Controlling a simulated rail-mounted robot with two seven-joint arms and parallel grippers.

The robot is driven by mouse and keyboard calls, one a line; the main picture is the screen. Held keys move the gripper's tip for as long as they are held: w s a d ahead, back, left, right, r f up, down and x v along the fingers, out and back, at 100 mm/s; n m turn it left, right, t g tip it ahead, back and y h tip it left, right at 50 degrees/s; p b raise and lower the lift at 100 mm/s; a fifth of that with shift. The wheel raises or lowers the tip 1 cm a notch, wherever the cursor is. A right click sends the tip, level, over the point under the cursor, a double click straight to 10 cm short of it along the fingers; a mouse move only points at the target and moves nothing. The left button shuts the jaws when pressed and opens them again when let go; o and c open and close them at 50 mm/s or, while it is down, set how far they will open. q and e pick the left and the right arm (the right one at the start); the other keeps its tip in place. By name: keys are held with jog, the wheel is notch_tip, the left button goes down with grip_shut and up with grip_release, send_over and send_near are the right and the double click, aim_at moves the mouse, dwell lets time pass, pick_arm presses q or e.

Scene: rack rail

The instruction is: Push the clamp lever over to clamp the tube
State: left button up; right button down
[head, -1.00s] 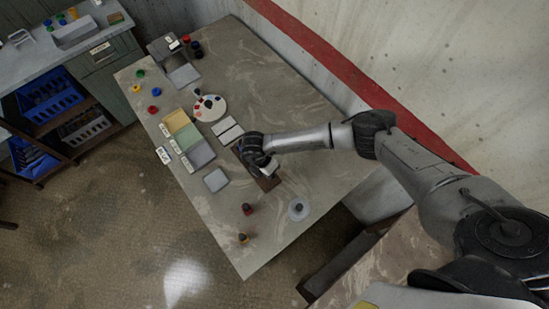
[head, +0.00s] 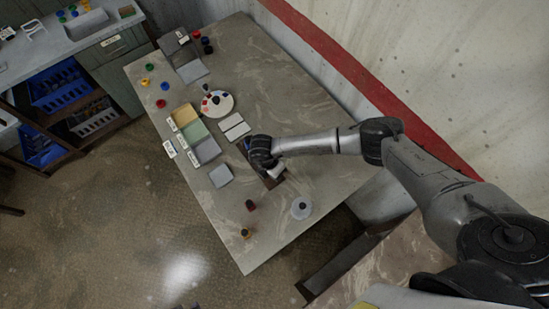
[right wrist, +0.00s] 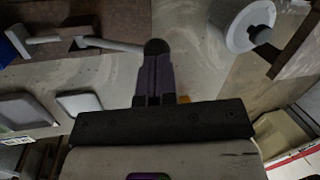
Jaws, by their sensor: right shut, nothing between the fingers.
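The brown clamp board (head: 274,181) lies on the stone table, mostly hidden under my right gripper in the head view. In the right wrist view the board (right wrist: 110,10) is at the top, with a long grey lever bar (right wrist: 113,43) running sideways in front of it. A white piece with a blue end (right wrist: 17,40) lies at the far left; I cannot tell if it is the tube. My right gripper (right wrist: 156,48) is shut and empty. Its fingertips are at the right end of the lever bar; whether they touch it I cannot tell. My left gripper is out of view.
A round white container (head: 301,208) stands near the board. A red-and-black small item (head: 250,205) and a yellowish one (head: 246,233) stand near the table edge. A grey pad (head: 220,176) and coloured trays (head: 195,130) lie left of the board.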

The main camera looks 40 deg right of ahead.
jog(key=shift+a+r+p, duration=0.1)
jog(key=shift+r+p, duration=0.25)
jog(key=shift+r, duration=0.15)
jog(key=s+v, duration=0.1)
jog(key=v, duration=1.1)
jog(key=shift+r, duration=0.5)
jog(key=shift+a, duration=0.1)
